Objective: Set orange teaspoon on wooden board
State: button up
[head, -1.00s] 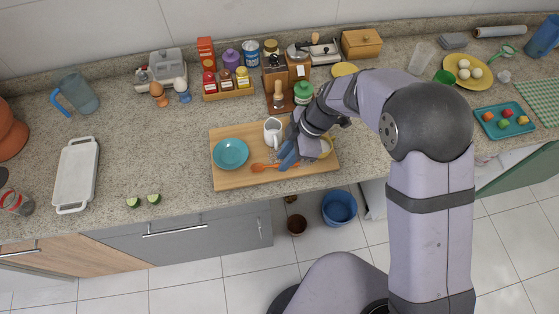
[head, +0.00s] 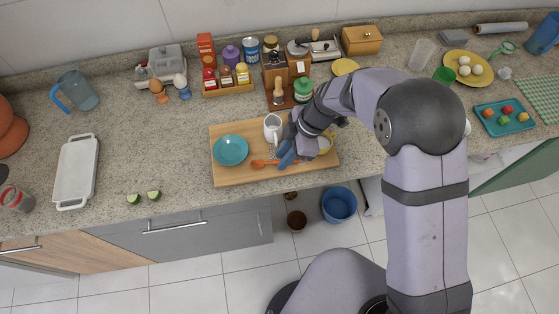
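The orange teaspoon (head: 258,164) is at the front part of the wooden board (head: 228,180), with its bowl to the left and its handle running right. I cannot tell whether it rests on the board or is just above it. My gripper (head: 286,157), with blue fingers, points down over the handle, right of the spoon's bowl. The fingers overlap the handle in the picture and hide part of it. Whether they are open or closed on it does not show.
A teal plate (head: 231,151) sits on the board's left half. A white mug (head: 272,128) stands behind my gripper, and a yellowish cup (head: 326,145) is partly hidden right of it. Cucumber pieces (head: 154,196) lie left on the counter, where there is free room.

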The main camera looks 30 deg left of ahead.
grip_shut()
jog(key=shift+r+p, duration=0.2)
jog(key=shift+p, duration=0.15)
notch_tip(320, 180, up, 10)
jog(key=b, duration=0.4)
jog(key=shift+f, duration=0.15)
